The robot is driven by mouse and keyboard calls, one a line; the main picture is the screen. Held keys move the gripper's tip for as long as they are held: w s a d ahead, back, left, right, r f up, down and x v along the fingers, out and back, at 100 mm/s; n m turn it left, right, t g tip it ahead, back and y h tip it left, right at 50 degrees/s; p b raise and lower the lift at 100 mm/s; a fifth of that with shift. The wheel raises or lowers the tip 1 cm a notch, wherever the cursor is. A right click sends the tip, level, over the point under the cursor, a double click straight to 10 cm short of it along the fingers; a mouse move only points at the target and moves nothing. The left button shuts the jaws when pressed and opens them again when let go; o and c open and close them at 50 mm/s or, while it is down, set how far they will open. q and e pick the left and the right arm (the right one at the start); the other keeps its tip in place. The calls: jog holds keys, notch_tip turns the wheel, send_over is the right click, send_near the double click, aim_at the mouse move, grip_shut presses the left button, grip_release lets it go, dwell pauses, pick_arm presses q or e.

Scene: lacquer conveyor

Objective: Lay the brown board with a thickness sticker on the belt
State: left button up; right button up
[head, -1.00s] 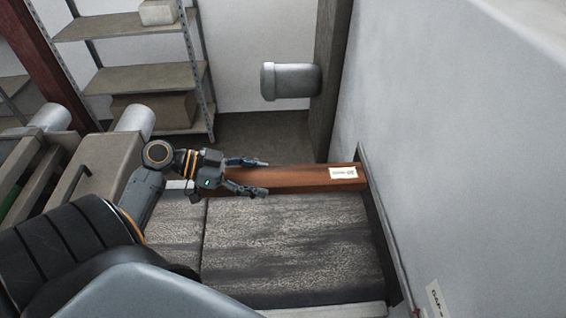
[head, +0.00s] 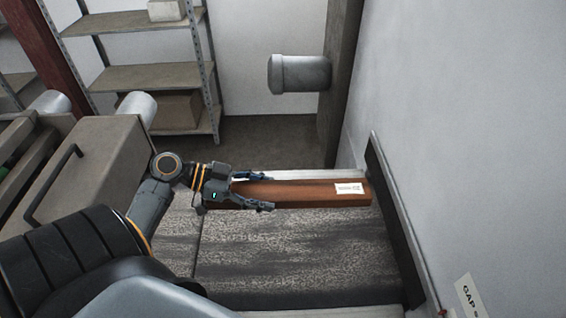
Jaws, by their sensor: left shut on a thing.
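The brown board (head: 305,193) is long and reddish brown, with a white sticker (head: 349,188) near its right end. My left gripper (head: 268,192) has its fingers on either side of the board's left end and is shut on it. The board lies roughly level over the far edge of the grey, worn belt (head: 290,250). I cannot tell whether the board touches the belt. Its right end is close to the dark opening edge at the wall. My right gripper is not in view.
A white wall (head: 470,140) bounds the right side, with a dark frame strip (head: 392,215) and a "GAP" label (head: 471,299). A grey pipe stub (head: 300,74) juts out beyond the belt. Metal shelves (head: 140,76) stand at the back left. A grey cabinet with a handle (head: 85,175) is at left.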

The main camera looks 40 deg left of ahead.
pick_arm(q)
notch_tip(320, 180, down, 9)
jog(key=shift+f+p, duration=0.1)
jog(key=shift+p, duration=1.05)
